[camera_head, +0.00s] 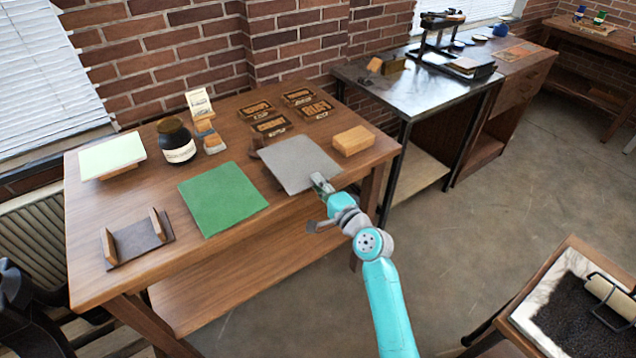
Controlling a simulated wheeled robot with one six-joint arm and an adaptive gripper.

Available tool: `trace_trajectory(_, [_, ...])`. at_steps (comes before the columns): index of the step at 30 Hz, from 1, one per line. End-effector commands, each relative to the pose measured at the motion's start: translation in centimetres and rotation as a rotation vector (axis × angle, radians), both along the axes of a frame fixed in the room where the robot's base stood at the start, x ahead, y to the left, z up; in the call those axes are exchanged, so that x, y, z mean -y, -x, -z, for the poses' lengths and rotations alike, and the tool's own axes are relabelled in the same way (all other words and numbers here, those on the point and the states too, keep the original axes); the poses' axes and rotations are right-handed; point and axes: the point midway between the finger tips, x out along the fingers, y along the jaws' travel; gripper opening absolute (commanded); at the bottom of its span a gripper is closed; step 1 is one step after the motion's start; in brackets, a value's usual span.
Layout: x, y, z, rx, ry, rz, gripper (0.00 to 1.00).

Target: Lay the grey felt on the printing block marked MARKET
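The grey felt (299,163) is a flat square sheet near the right front of the wooden table. My gripper (320,183) is at its front right edge, with the fingertips meeting or overlapping that edge. I cannot tell whether the fingers are shut on it or whether the felt is lifted. Several dark printing blocks with tan lettering stand behind the felt, at back left (255,108), back right (297,97), front left (271,125) and front right (317,110). The lettering is too small to tell which one reads MARKET.
A green sheet (221,198) lies left of the felt, and a tan wooden block (353,141) right of it. A dark jar (176,140), a pale pad (111,156) and a small wooden rack (138,240) stand farther left. A metal-topped bench (395,88) adjoins behind.

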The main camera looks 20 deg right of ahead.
Motion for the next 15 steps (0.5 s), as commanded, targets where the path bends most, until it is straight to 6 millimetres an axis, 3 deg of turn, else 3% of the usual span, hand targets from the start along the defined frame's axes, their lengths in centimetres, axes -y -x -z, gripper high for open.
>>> trace_trajectory(11, [-0.09, -0.42, -0.02, 0.000, 0.000, 0.001, 0.20])
trace_trajectory(15, [-0.09, -0.41, -0.02, 0.000, 0.000, 0.001, 0.05])
